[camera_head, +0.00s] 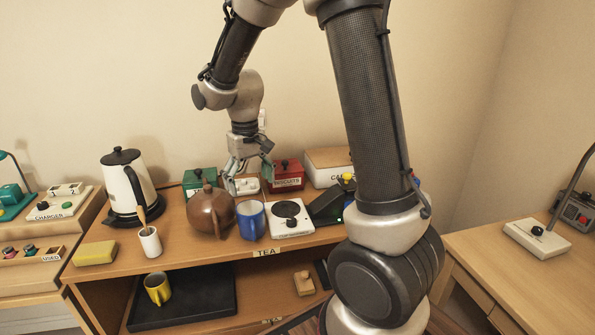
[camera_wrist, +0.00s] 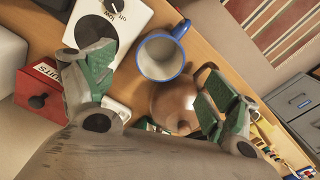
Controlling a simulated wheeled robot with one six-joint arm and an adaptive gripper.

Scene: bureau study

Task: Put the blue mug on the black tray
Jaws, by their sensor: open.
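The blue mug (camera_head: 251,220) stands upright on the upper shelf of the wooden unit, between the brown teapot and a white hotplate. In the wrist view the blue mug (camera_wrist: 161,57) shows its pale, empty inside and a blue handle at upper right. The black tray (camera_head: 184,300) lies on the lower shelf with a yellow mug (camera_head: 158,288) on it. My gripper (camera_head: 247,182) is above and behind the blue mug, apart from it. In the wrist view my gripper (camera_wrist: 153,98) has its green-padded fingers spread wide with nothing held.
The brown teapot (camera_head: 211,209) stands close left of the mug, the white hotplate (camera_head: 290,218) close right. A red biscuits box (camera_head: 288,175) and green box (camera_head: 199,181) stand behind. A kettle (camera_head: 128,183), white cup (camera_head: 150,242) and yellow sponge (camera_head: 95,253) are further left. The upper shelf overhangs the tray.

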